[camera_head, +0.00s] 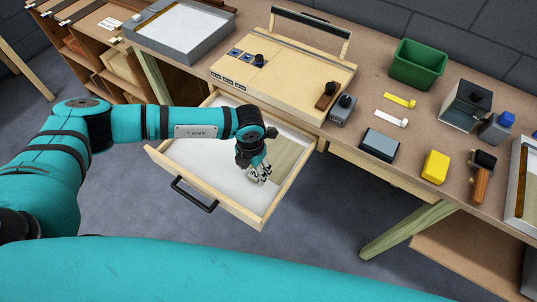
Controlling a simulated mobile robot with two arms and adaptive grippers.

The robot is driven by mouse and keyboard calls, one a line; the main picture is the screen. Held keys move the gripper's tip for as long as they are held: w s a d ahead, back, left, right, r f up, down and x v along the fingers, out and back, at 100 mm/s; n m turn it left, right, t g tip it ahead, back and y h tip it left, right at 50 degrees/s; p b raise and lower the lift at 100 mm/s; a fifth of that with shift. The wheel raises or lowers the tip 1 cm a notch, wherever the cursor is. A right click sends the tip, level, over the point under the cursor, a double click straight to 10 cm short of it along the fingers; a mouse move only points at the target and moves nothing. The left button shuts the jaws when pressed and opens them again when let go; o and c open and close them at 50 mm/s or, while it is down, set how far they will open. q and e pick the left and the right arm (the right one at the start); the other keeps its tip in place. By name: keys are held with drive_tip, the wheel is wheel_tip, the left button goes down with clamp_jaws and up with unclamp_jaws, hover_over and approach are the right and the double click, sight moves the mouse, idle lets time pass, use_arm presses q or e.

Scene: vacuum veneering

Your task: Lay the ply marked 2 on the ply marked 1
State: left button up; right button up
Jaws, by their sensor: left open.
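My left gripper (258,178) is open and points down into the pulled-out drawer (268,213). Its fingers are over or at the left edge of a tan wooden sheet (290,150) at the drawer's right side. I cannot tell whether they touch it. The sheet looks like a ply, and my gripper and wrist hide part of it. I cannot clearly read a number on it. I cannot make out a ply marked 1 in this view. My right gripper is not in view.
A grey tray (215,47) with a white bed stands at the back left. A green bin (418,64), a yellow block (435,167) and a grey block (380,145) stand on the right bench.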

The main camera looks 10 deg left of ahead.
use_arm(q)
wheel_tip(320, 180, down, 2)
drive_tip(key=shift+f, duration=0.4)
drive_tip(key=c, duration=1.1)
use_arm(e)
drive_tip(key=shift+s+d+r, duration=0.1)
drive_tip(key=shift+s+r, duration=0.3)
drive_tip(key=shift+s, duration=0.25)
use_arm(q)
drive_tip(key=shift+r, duration=0.1)
